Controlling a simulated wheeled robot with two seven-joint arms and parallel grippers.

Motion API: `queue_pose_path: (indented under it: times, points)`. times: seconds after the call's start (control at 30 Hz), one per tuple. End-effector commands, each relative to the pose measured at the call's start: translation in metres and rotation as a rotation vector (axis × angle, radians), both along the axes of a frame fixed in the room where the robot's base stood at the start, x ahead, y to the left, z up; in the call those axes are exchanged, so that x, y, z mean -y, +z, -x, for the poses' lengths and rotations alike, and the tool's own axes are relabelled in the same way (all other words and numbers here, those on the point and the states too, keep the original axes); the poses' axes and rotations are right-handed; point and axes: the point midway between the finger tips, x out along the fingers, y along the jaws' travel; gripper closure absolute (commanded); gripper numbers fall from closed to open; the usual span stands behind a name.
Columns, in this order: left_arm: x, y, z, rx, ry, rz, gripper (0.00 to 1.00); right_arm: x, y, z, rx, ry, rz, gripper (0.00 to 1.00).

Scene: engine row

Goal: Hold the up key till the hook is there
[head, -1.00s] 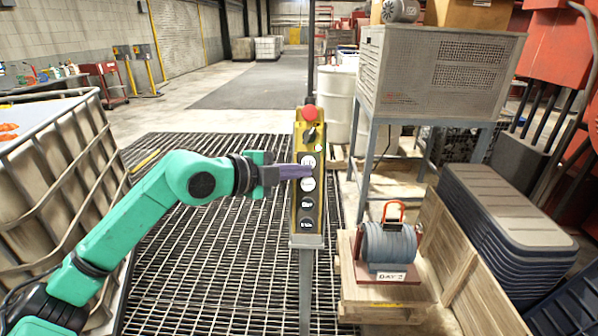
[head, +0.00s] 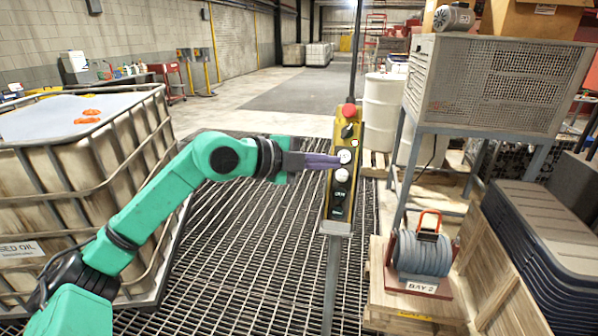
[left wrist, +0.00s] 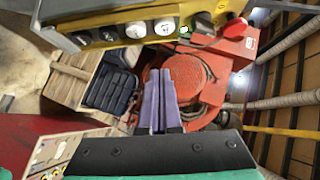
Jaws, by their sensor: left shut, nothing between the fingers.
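The yellow pendant (head: 327,205) stands upright, with a red stop button (head: 348,112) on top. Below are a dark switch, an upper white key (head: 345,156), a lower white key (head: 342,175) and black keys. My left gripper (head: 340,161) is shut and empty; its purple fingertips overlap the pendant face by the upper white key. In the left wrist view the fingertips (left wrist: 162,78) show clear of the pendant (left wrist: 60,20), with a gap between. I cannot tell the key markings. No hook can be made out. My right gripper is out of view.
A caged tank (head: 80,185) stands left. A reel (head: 422,252) marked BAY 2 sits on a wooden pallet at right, beside stacked dark lids (head: 545,235). A grey cabinet on legs (head: 495,85) stands behind. Grating (head: 250,230) lies around the pendant.

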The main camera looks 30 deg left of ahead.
Motion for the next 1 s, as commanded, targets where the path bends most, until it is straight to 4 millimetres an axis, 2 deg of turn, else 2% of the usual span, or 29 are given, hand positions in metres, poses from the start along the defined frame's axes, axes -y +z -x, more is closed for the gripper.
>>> queue_pose_path:
  times: [0.03, 0.17, 0.33, 0.47, 0.7, 1.0]
  points:
    - [-0.007, -0.008, 0.007, -0.001, 0.004, -0.005, 1.0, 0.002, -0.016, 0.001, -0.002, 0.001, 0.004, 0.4]
    - [-0.021, -0.002, 0.03, -0.001, 0.004, -0.003, 1.0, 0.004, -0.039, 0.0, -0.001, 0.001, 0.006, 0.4]
    - [-0.036, 0.011, 0.054, 0.0, 0.001, 0.0, 1.0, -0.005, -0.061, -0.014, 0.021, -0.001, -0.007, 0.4]
    - [-0.04, 0.019, 0.062, -0.001, -0.002, 0.0, 1.0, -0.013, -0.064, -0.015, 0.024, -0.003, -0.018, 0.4]
    - [-0.04, 0.022, 0.063, -0.001, -0.003, 0.002, 1.0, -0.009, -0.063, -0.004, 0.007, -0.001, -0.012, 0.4]
    - [-0.04, 0.022, 0.062, 0.0, -0.002, 0.002, 1.0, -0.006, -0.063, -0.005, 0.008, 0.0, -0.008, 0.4]
